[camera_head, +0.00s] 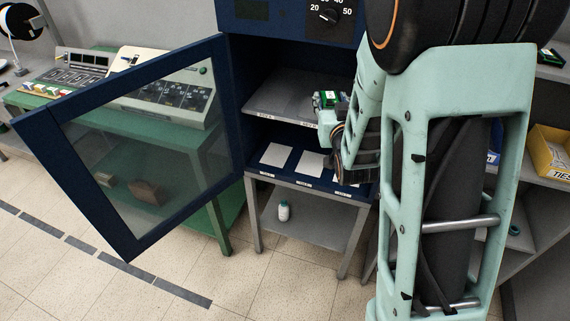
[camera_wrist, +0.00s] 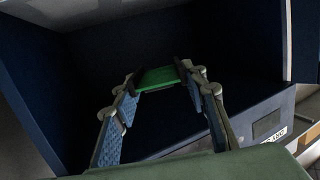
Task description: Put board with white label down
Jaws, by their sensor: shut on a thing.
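My gripper (camera_head: 330,104) is shut on a small green board (camera_head: 325,98) with a pale label patch on its face. In the wrist view the board (camera_wrist: 158,78) sits edge-on between the two fingertips (camera_wrist: 160,76), and its label does not show. The gripper and board are at the right side of the open blue cabinet (camera_head: 238,70), near the height of its grey shelf (camera_head: 285,96). I cannot tell whether the board touches the shelf. My forearm hides the cabinet's right part.
The cabinet's glazed door (camera_head: 50,115) stands open to the left. Below the shelf, white pads (camera_head: 275,155) lie on the blue floor. A green bench (camera_head: 205,145) is left, and a yellow bin (camera_head: 550,155) is right.

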